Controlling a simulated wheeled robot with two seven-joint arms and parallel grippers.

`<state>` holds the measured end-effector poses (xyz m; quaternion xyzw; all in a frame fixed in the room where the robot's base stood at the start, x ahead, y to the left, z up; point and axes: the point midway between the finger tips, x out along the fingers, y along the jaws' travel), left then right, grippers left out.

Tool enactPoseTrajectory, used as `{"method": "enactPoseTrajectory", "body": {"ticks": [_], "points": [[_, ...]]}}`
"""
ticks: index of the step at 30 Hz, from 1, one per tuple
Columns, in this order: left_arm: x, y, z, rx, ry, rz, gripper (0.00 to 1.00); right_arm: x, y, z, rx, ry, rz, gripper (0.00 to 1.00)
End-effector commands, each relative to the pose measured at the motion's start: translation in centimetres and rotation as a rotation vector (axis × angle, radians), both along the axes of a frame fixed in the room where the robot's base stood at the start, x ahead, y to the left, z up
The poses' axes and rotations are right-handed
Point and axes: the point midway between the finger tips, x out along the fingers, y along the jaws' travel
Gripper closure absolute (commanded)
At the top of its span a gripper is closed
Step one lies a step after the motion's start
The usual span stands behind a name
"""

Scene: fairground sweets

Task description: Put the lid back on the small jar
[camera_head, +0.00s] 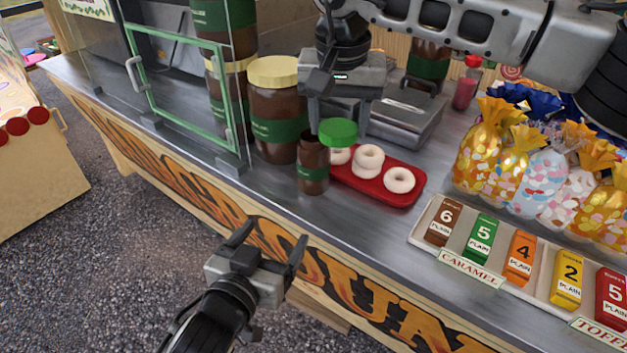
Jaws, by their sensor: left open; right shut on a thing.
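The small jar (313,168) is brown with a green label and stands upright on the metal counter, left of a red tray. No lid shows on its top. The green lid (339,134) is held by my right gripper (337,117), which is shut on it. The lid is above and slightly right of the jar's mouth, apparently apart from it; the exact gap is hard to tell. My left gripper (272,240) is open and empty, in front of the counter's front edge and below the jar in the picture.
The red tray (412,192) holds several white doughnuts. A large jar with a cream lid (275,72) stands behind left, beside a glass case with a green-framed door (197,145). A metal scale (410,112), sweet bags (478,150) and a caramel rack (425,232) are right.

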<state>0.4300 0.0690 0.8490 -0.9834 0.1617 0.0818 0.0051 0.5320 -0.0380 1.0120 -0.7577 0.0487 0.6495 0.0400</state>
Motion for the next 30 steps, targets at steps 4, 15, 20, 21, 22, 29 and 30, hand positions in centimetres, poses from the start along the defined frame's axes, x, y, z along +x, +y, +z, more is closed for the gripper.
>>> {"method": "enactPoseTrajectory", "body": {"ticks": [4, 15, 20, 21, 22, 29, 30], "points": [[1.5, -1.5, 2.6, -0.023, -0.1, -0.021, 0.2, 2.2, 2.6, 2.5, 0.0, -0.006, -0.061, 0.67], [2.2, -2.5, 4.6, -0.041, -0.161, -0.035, 0.2, 3.4, 4.0, 4.8, 0.001, 0.003, -0.102, 0.67], [2.2, -2.5, 4.6, -0.041, -0.16, -0.034, 0.2, 3.4, 4.0, 4.8, 0.001, 0.004, -0.102, 0.67], [2.2, -2.5, 4.6, -0.041, -0.159, -0.034, 0.2, 3.4, 4.0, 4.8, 0.001, 0.004, -0.102, 0.67], [2.2, -2.5, 4.6, -0.041, -0.159, -0.034, 0.2, 3.4, 4.0, 4.8, 0.001, 0.004, -0.102, 0.67], [3.6, -3.0, 4.6, -0.039, -0.162, -0.033, 0.2, 3.4, 4.0, 4.8, 0.001, 0.004, -0.102, 0.67], [4.1, -3.2, 4.6, -0.039, -0.162, -0.033, 0.2, 3.4, 4.0, 4.8, 0.001, 0.004, -0.102, 0.67]]}}
